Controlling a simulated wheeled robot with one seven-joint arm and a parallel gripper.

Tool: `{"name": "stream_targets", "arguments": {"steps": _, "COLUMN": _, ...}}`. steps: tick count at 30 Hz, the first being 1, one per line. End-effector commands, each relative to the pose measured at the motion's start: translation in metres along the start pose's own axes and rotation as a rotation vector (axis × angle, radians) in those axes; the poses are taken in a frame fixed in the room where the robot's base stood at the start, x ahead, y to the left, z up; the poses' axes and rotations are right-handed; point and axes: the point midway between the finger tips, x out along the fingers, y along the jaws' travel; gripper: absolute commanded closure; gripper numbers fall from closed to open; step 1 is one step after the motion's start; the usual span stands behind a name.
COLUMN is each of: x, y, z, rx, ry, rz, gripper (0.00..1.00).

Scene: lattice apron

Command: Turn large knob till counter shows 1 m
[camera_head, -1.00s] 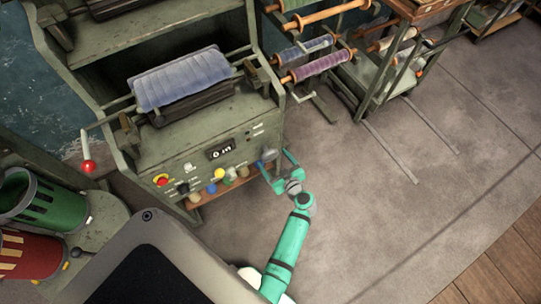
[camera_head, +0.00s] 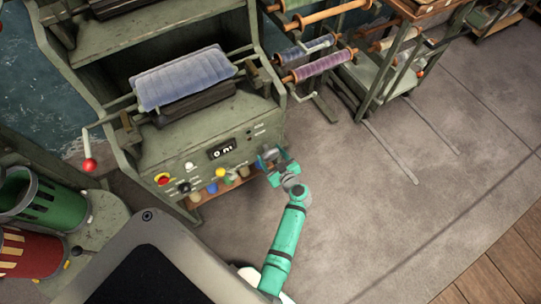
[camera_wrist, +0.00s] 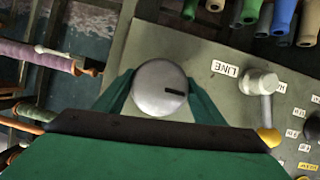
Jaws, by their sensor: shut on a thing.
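The large knob (camera_wrist: 158,102) is a round grey metal disc with a dark slot on its face, on the green machine's control panel. My gripper (camera_wrist: 160,88) is shut on it, one green finger on each side. In the head view my gripper (camera_head: 273,164) is at the right end of the panel, with the grey knob (camera_head: 269,154) between its fingers.
A small grey lever or tap (camera_wrist: 258,84) stands beside the knob near a LINE label (camera_wrist: 225,69). A blue fabric roll (camera_head: 182,78) lies above. Open concrete floor (camera_head: 370,220) is to the right.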

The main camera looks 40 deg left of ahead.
Motion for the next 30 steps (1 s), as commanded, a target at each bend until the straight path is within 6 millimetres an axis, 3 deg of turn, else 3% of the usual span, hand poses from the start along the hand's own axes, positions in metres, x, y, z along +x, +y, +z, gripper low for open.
{"name": "stream_targets", "arguments": {"steps": 11, "x": 0.0008, "y": -0.0016, "z": 0.0003, "rx": 0.114, "ry": -0.001, "rz": -0.052, "gripper": 0.59}}
{"name": "stream_targets", "arguments": {"steps": 30, "x": 0.0019, "y": -0.0036, "z": -0.0001, "rx": 0.652, "ry": -0.004, "rz": -0.276, "gripper": 0.59}}
